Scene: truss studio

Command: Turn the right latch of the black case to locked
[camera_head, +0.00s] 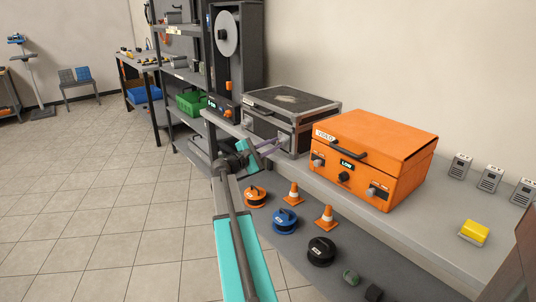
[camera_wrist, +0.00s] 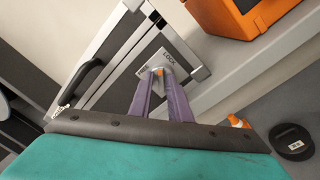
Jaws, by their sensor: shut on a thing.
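The black case (camera_head: 290,100) with silver edges stands on the grey bench, left of the orange case. It fills the upper middle of the wrist view (camera_wrist: 185,42). Its right latch (camera_wrist: 158,71) is on a pale plate that reads LOCK, near the case's corner; an orange mark shows at the latch. My gripper (camera_wrist: 161,77) has its two purple fingers on either side of the latch knob, shut on it. The fingertips partly cover the knob, so its exact angle is hard to tell. In the head view my gripper (camera_head: 274,145) reaches the case front from the left.
The orange case (camera_head: 375,145) stands close on the right. Yellow and grey items lie farther right on the bench (camera_head: 415,225). Cable reels (camera_head: 285,221) and small cones (camera_head: 326,218) are on the lower shelf. Dark shelving (camera_head: 185,75) stands at the left. Open tiled floor lies left.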

